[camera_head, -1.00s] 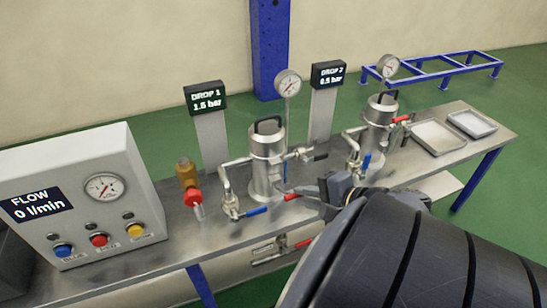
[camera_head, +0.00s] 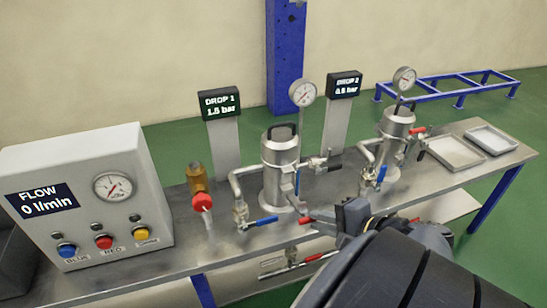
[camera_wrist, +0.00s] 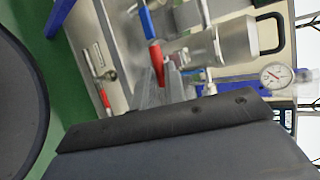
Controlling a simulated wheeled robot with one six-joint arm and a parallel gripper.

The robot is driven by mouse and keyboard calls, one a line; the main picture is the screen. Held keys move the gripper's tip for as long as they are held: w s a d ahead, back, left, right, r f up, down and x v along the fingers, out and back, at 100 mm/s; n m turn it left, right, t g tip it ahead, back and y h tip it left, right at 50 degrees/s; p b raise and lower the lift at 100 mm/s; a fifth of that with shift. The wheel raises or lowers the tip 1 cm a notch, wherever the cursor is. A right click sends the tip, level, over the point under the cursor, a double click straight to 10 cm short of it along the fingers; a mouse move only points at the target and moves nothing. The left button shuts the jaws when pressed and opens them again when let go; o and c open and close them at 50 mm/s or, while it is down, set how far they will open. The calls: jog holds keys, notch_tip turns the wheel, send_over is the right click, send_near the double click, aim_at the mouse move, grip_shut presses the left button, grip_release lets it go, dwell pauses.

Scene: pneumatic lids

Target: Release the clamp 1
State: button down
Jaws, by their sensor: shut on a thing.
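A blue-handled valve (camera_head: 265,221) is just left of the red one. A black-tipped fitting (camera_head: 333,161) is on the vessel's right side. I cannot tell which part is clamp 1.
The bench (camera_head: 170,250) also carries a flow box (camera_head: 75,200) with buttons, a brass valve with a red knob (camera_head: 202,201), a second vessel (camera_head: 395,145) and two trays (camera_head: 455,152). Gauge 1 (camera_head: 303,93) rises behind vessel 1. A red-handled part (camera_head: 310,258) hangs below the bench edge.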

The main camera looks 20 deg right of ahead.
jog(key=shift+s+f, duration=0.25)
jog(key=shift+f, duration=0.4)
jog(key=c, duration=1.7)
grip_release()
jog(key=shift+r+p+v, duration=0.15)
jog(key=shift+p+v, duration=0.95)
jog(key=shift+v, duration=1.65)
jog(key=shift+r+p+v, duration=0.1)
jog(key=shift+p+v, duration=1)
jog(key=shift+v, duration=1.6)
jog(key=shift+w, duration=0.25)
jog(key=shift+b+x, duration=1.85)
jog(key=shift+x, duration=2.85)
